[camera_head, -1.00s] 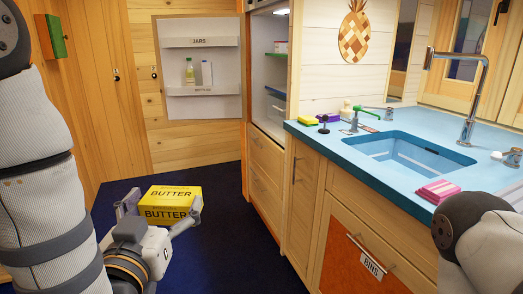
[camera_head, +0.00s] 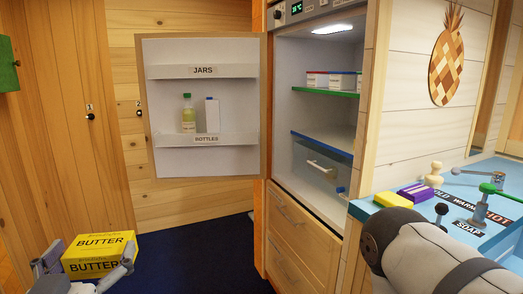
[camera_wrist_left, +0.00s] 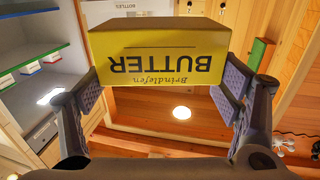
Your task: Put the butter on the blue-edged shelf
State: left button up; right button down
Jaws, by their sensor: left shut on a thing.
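The butter is a yellow box (camera_head: 98,254) at the lower left of the head view. My left gripper (camera_head: 92,270) is shut on it, one finger on each side. In the left wrist view the butter (camera_wrist_left: 158,52) sits between the two finger pads. The blue-edged shelf (camera_head: 322,145) is inside the open fridge, below the green-edged shelf (camera_head: 325,91). The part of the blue-edged shelf that shows is bare. The butter is left of the fridge and lower than this shelf. My right gripper is out of view; only part of my right arm shows.
The open fridge door (camera_head: 205,160) holds a bottle (camera_head: 188,115) and a carton (camera_head: 212,115) and stands between the butter and the fridge interior. Small boxes (camera_head: 330,80) stand on the green-edged shelf. A blue counter (camera_head: 462,190) is at the right. The floor ahead is clear.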

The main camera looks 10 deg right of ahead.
aim_at(339, 142)
jog(key=i+j+z, duration=0.1)
jog(key=i+z, duration=0.2)
jog(key=z, duration=0.15)
jog(key=i+j+z, duration=0.25)
jog(key=z, duration=0.2)
jog(key=i+j+z, duration=0.5)
jog(key=j+z, duration=0.2)
jog(key=z, duration=0.15)
jog(key=i+j+z, duration=0.1)
jog(key=j+z, duration=0.8)
jog(key=i+j, duration=0.05)
